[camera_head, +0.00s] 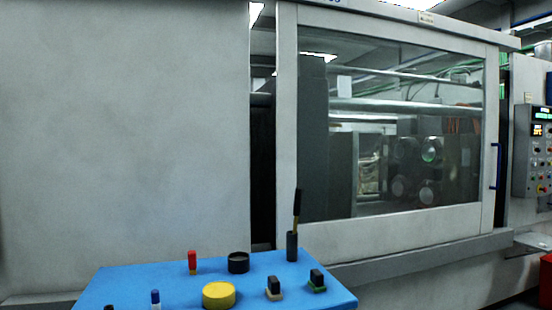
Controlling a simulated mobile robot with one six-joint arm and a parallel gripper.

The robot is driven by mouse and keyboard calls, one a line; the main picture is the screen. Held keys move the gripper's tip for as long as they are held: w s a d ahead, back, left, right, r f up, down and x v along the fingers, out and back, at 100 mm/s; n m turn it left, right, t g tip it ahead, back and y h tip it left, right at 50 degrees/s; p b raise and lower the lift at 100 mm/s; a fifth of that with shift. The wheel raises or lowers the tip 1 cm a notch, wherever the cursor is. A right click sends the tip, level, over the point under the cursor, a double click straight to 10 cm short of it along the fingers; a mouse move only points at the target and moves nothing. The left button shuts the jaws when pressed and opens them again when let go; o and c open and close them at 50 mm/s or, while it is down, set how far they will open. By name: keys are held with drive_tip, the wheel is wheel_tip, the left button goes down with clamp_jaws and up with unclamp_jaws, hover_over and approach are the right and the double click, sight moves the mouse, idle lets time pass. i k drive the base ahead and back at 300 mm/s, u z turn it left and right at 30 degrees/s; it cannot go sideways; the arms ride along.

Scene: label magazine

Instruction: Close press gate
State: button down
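The press gate (300,150) is a large light-grey sliding door with a wide window, on the front of the grey machine. A dark blue vertical handle (496,166) sits on its right side. A narrow dark gap (263,165) shows between the gate's left edge and the grey panel on the left. Through the window I see metal bars and round dark machine parts. My gripper is not in view.
A blue table (140,285) stands in front, holding a red-capped item (192,262), a black ring (238,262), a yellow disc (219,295), stamps (317,281) and a dark holder (292,246). A control panel (537,150) is at right, above a red box (545,280).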

sight(342, 240)
drive_tip(key=i, duration=1)
drive_tip(key=u, duration=0.05)
